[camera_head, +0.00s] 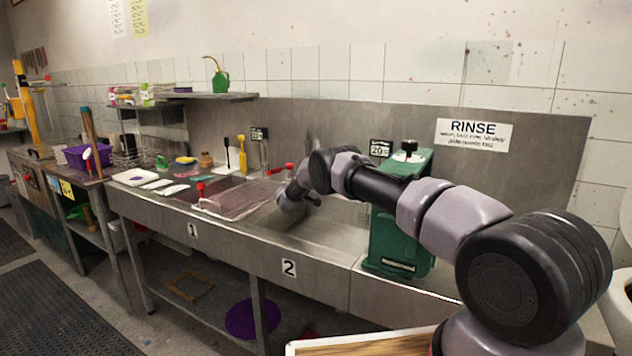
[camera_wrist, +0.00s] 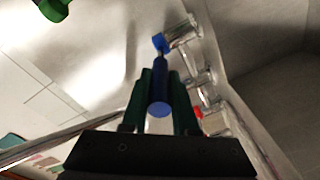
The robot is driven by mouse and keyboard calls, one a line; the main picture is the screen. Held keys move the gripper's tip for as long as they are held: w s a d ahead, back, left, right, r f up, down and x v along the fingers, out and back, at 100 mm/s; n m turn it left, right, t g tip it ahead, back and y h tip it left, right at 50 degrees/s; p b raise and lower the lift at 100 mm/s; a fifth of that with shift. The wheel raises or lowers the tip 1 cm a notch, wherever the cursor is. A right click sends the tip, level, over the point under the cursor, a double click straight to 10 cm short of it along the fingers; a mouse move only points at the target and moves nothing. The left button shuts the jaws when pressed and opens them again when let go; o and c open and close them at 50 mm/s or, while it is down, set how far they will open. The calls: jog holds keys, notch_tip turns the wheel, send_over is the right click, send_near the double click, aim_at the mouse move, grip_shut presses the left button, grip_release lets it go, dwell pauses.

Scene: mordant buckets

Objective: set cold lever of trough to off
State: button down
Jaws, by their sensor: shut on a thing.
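In the wrist view, my gripper (camera_wrist: 160,76) has its two dark green fingers closed on either side of the blue cold lever (camera_wrist: 160,108). The lever's round end shows between the fingers, and another blue part (camera_wrist: 158,41) shows beyond the fingertips beside a shiny metal fitting (camera_wrist: 185,32). In the head view, the steel trough (camera_head: 230,238) runs along the wall with basins marked 1 and 2. My arm reaches over basin 2 to the back wall and hides the blue lever and most of my gripper there.
A red lever (camera_head: 280,169) is left of my wrist, and red also shows in the wrist view (camera_wrist: 198,113). A green machine (camera_head: 400,225) stands on the trough's right side, under my arm. Bowls and tools crowd the left end. A mesh tray (camera_head: 240,200) lies over basin 1.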

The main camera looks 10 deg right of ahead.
jog(key=shift+a, duration=0.1)
jog(key=c, duration=0.7)
grip_release()
jog(key=v, duration=1)
jog(key=shift+s+a+f, duration=0.1)
jog(key=shift+s+a, duration=0.15)
jog(key=shift+s, duration=0.05)
jog(key=shift+a, duration=0.1)
